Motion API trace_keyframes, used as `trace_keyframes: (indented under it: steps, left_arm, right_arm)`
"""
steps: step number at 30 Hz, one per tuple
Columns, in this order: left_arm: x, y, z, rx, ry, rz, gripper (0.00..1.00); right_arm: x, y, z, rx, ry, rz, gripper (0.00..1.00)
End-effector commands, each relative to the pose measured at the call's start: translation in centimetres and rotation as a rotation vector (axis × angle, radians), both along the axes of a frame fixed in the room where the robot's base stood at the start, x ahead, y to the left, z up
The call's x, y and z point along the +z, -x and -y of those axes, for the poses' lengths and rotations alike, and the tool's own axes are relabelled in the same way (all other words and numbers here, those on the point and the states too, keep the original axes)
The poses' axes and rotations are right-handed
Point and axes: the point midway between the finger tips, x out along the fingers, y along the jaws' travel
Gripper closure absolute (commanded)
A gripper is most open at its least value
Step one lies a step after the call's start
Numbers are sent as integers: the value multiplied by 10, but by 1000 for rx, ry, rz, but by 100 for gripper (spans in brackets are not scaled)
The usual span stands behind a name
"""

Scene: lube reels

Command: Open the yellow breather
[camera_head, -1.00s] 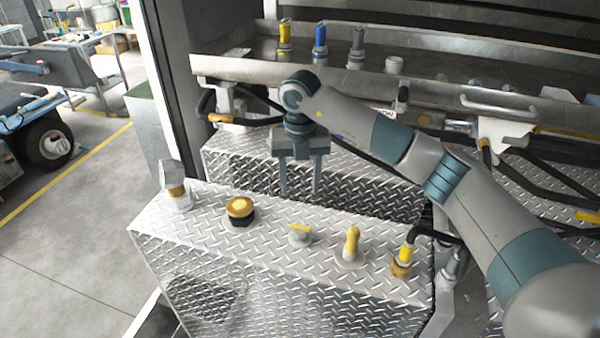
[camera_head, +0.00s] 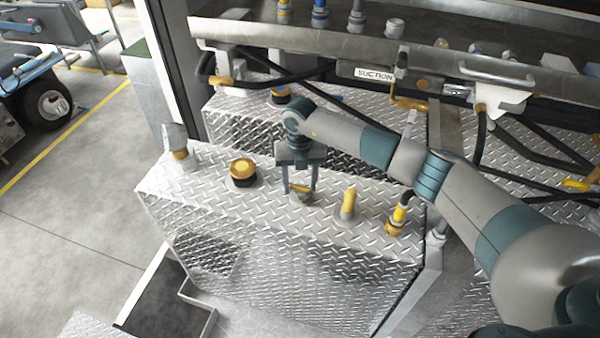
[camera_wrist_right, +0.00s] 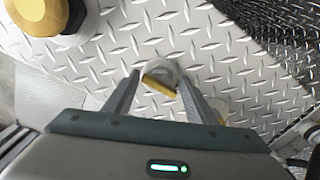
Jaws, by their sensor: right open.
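A small round grey fitting with a yellow flap (camera_head: 301,198), which seems to be the yellow breather, sits on the top of the diamond-plate tank (camera_head: 215,205). My right gripper (camera_head: 300,188) points down over it, open, with one finger on each side. In the right wrist view, the yellow flap (camera_wrist_right: 158,87) lies between the two fingertips (camera_wrist_right: 158,72), with a gap to each finger. I cannot tell exactly how far down the fingers reach. My left gripper is not in view.
A yellow cap on a black base (camera_head: 242,169) stands left of the gripper and shows in the right wrist view (camera_wrist_right: 40,12). A yellow lever (camera_head: 348,202) and a yellow hose fitting (camera_head: 396,220) stand to the right. A metal tray (camera_head: 330,38) runs behind.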

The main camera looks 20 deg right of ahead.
Motion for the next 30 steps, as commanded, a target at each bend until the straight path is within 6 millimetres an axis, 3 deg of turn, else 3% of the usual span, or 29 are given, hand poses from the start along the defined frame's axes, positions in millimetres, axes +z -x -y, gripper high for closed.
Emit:
trace_keyframes:
  steps: [11, 15, 25, 30]
  left_arm:
    - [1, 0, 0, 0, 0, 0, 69]
    - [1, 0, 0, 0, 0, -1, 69]
    - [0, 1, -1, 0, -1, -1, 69]
    - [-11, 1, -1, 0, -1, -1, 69]
  right_arm:
    - [-4, 0, 0, 1, 1, 0, 49]
    - [-4, 0, 0, 0, 1, -1, 78]
    - [-5, 1, 1, 2, 3, -4, 81]
    - [-8, 2, 2, 88, 5, -5, 84]
